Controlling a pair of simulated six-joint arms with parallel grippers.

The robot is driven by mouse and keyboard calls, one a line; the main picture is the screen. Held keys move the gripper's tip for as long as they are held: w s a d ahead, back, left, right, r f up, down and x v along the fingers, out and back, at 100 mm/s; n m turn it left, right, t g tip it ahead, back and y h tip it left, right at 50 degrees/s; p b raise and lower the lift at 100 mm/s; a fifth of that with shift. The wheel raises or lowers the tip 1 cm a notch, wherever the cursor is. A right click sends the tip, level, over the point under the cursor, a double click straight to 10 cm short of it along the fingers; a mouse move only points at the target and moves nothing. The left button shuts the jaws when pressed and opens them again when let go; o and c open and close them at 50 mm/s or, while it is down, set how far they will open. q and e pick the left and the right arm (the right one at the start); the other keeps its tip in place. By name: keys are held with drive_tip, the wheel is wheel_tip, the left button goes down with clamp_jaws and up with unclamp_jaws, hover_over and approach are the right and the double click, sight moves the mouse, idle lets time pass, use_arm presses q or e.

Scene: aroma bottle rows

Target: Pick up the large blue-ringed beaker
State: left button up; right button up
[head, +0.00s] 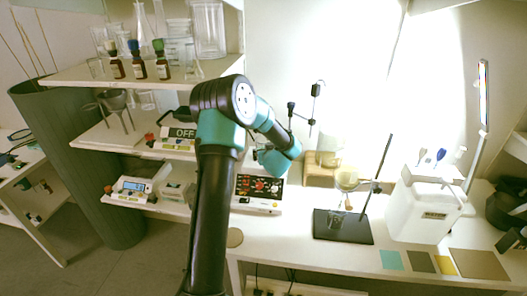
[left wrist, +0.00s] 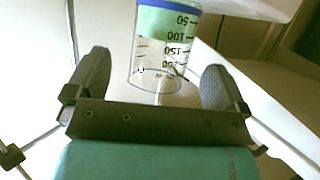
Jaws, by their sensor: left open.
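The large blue-ringed beaker (left wrist: 163,50) is clear, with a dark numbered scale and a blue ring at the picture's upper end. In the left wrist view it stands between the two dark fingers of my left gripper (left wrist: 156,88). The fingers are open, with visible gaps on both sides of the glass. In the head view my left arm rises through the middle and bends toward the shelf and bench. Its fingers are not clearly visible there, and I cannot make out the beaker. My right gripper is in neither view.
Shelves at left hold dropper bottles (head: 138,68), glassware and a scale (head: 133,187). A control box (head: 258,192) stands behind my arm. A black stand base (head: 343,228) and a white container (head: 424,208) stand on the bench at right. Pale walls and edges lie close around the beaker.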

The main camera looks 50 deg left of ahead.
use_arm(q)
drive_tip(key=shift+w+a+f, duration=0.1)
drive_tip(key=shift+a, duration=0.15)
drive_tip(key=shift+x, duration=2.5)
drive_tip(key=shift+a, duration=0.1)
drive_tip(key=shift+c, duration=0.4)
drive_tip(key=c, duration=1.1)
